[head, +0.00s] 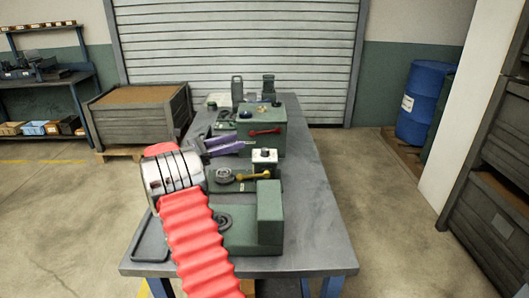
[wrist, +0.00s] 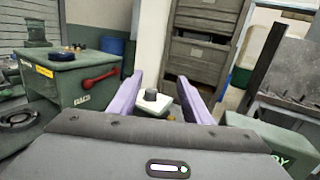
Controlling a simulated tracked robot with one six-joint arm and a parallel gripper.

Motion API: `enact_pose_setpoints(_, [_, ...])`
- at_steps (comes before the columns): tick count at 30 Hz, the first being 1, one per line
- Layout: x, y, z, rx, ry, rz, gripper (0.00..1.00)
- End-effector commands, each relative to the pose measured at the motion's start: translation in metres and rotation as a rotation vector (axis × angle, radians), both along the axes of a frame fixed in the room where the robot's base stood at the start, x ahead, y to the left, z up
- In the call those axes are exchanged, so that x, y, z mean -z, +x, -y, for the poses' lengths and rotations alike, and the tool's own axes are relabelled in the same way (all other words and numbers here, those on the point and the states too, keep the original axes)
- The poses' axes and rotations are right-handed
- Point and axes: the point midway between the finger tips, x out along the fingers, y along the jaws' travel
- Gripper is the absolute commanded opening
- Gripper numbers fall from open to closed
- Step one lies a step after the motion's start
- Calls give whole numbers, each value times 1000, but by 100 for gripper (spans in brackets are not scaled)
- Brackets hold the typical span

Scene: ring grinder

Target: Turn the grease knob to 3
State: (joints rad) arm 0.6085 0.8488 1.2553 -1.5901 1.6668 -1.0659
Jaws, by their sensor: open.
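A small white box (head: 264,161) with a dark knob (head: 265,152) on top stands mid-bench. In the wrist view the knob (wrist: 151,95) shows between my purple fingers, on the white box (wrist: 154,107). Its dial marks and setting are too small to read. No label tells which knob is the grease knob; a dark blue knob (wrist: 68,53) also sits on the green box. My gripper (head: 240,142) is open and empty, left of the white knob box and apart from it in the head view.
The green box (head: 267,139) behind carries a red lever (head: 265,131). A brass-coloured handle (head: 252,177) lies in front of the white box. A green machine block (head: 269,212) stands at the front. The bench's right side (head: 311,200) is clear.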

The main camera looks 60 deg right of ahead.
Motion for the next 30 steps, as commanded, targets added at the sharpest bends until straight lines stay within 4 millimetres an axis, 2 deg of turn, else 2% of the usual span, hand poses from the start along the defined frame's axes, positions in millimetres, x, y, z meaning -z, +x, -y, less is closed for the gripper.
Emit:
enact_pose_setpoints(8, [22,-18,-13,-142,19,-18,44])
enact_pose_setpoints(17, [69,-25,-22,-261,60,5,44])
enact_pose_setpoints(30, [73,-20,-20,-281,44,56,44])
